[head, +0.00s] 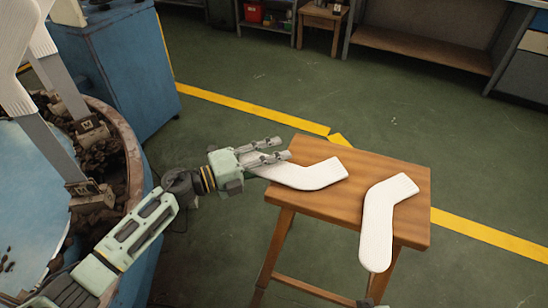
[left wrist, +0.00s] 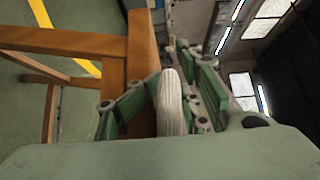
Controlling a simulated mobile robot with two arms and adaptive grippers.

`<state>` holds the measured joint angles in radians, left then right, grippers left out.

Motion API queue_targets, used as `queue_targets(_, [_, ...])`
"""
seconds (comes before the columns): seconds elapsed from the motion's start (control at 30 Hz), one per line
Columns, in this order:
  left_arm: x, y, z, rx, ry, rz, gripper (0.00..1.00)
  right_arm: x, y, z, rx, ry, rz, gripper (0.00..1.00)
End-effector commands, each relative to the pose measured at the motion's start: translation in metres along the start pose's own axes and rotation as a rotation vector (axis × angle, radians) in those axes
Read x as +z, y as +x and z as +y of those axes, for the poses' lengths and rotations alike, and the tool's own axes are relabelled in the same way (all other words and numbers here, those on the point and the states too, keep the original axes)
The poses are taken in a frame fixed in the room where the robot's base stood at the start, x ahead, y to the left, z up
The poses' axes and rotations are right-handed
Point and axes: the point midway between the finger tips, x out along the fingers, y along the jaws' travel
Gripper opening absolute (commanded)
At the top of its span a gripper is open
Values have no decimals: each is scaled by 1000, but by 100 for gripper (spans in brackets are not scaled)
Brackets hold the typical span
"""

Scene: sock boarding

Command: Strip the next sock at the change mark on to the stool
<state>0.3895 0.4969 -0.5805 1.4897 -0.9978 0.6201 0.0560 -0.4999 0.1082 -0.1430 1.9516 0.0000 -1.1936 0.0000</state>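A wooden stool (head: 345,200) stands right of centre with two white bent socks lying flat on it. One sock (head: 310,177) lies at its left, with its end by my left gripper (head: 285,148). The other sock (head: 378,225) lies at the right and overhangs the front edge. In the left wrist view a ribbed white sock (left wrist: 170,105) stands between the fingers of my left gripper (left wrist: 170,85), which look spread around it. At the far left, white socks (head: 12,85) sit on upright grey boards (head: 48,150) with small marked blocks at their feet. My right gripper is not clearly shown.
A round blue tub (head: 135,165) with a brown rim and dark lumps carries the boards. A blue cabinet (head: 125,70) stands behind it. Yellow lines cross the open green floor (head: 240,75). Shelving (head: 425,50) lines the back.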

Motion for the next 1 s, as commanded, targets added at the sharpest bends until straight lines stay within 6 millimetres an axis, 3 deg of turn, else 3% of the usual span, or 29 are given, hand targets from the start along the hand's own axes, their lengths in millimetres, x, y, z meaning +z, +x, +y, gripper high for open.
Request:
queue_targets(0.23, [0, -18, 0, 1, -1, -2, 33, 0, 0, 1, 1, 0, 0, 30])
queue_targets(0.5, [0, -76, 1, 3, 0, -1, 33, 0, 0, 0, 1, 0, 0, 30])
queue_targets(0.7, [0, -108, 1, 2, -1, -1, 33, 0, 0, 0, 0, 0, 0, 30])
queue_targets(1.0, [0, -121, 0, 0, 0, 0, 33, 0, 0, 0, 0, 0, 0, 30])
